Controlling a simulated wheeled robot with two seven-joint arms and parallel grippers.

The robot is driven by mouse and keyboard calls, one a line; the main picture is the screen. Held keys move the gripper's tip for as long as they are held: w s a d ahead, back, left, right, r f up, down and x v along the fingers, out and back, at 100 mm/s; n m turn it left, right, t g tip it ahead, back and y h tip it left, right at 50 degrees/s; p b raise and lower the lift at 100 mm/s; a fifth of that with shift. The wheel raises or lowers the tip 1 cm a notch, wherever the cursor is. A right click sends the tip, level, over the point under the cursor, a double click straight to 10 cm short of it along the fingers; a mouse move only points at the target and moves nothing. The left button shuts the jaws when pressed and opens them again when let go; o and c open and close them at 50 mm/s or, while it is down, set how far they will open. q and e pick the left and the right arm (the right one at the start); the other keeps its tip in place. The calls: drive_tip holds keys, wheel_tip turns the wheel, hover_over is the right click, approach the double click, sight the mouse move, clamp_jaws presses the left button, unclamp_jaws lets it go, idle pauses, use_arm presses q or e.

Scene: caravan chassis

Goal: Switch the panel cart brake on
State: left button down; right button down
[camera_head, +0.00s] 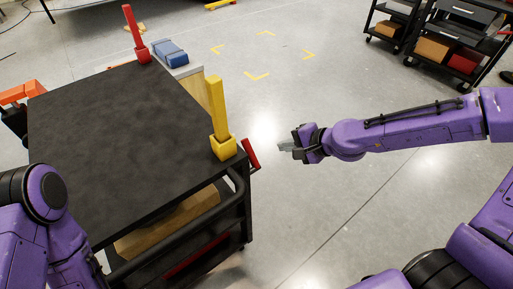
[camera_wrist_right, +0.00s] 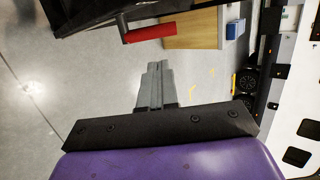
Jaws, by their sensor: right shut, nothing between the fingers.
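The black-topped panel cart (camera_head: 110,125) stands at the left of the head view. A red lever (camera_head: 251,154) sticks out at its right side, just beside the yellow post's base; it also shows in the right wrist view (camera_wrist_right: 151,32) at the top. My right gripper (camera_head: 283,147) is shut and empty, a short gap to the right of the lever. In the right wrist view its closed fingers (camera_wrist_right: 155,72) point toward the lever without touching it. Part of my left arm shows at the lower left, but its gripper is out of view.
A yellow post (camera_head: 217,108) and a red post (camera_head: 134,28) rise from the cart top. A black handle rail (camera_head: 180,235) runs along the near side. A blue object (camera_head: 170,53) sits on a wooden box behind. Shelving (camera_head: 455,40) stands far right; the floor between is clear.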

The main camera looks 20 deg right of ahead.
sight(251, 148)
drive_tip(key=b+x, duration=0.1)
drive_tip(key=x, duration=1.3)
